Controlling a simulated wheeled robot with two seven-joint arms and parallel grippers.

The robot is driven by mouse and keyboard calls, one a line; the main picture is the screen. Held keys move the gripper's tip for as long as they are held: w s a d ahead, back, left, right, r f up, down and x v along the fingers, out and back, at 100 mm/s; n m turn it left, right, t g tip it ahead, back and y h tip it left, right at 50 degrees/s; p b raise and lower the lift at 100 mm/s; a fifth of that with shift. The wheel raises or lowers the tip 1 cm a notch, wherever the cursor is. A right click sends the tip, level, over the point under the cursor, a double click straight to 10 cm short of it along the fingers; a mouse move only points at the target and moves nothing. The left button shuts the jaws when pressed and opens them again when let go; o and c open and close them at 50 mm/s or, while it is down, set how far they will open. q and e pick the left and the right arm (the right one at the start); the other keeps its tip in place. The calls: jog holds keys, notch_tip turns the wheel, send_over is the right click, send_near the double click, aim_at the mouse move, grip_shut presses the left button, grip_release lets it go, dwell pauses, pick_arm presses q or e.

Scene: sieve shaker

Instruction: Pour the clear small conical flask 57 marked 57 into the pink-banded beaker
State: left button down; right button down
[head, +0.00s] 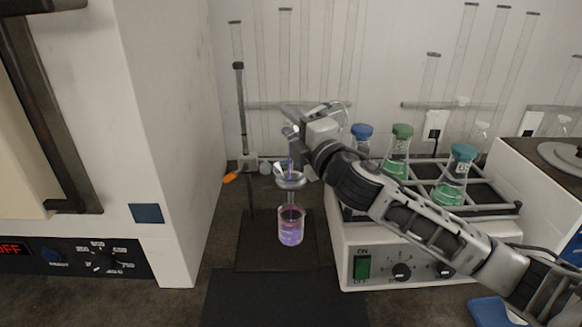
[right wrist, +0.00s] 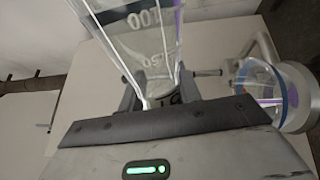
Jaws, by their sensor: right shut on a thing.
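My right gripper (head: 300,138) is shut on a clear conical flask (right wrist: 140,40), which is tilted high at the centre of the head view. The flask shows the marks 100 and 50 in the right wrist view; no 57 can be read. A thin purple streak runs below the gripper toward a glass funnel (head: 290,181). The beaker (head: 291,231) stands under the funnel and holds pinkish-purple liquid; I cannot make out a separate band. My left gripper is not in view.
A stand rod (head: 240,110) rises left of the funnel. A shaker (head: 430,262) at the right carries several capped flasks (head: 397,152). A white cabinet (head: 165,120) stands at the left. A dark mat (head: 285,300) lies clear in front. Tall glass tubes line the back.

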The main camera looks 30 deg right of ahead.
jog(key=shift+a+r+n, duration=0.1)
jog(key=shift+n, duration=0.3)
dwell(0.7)
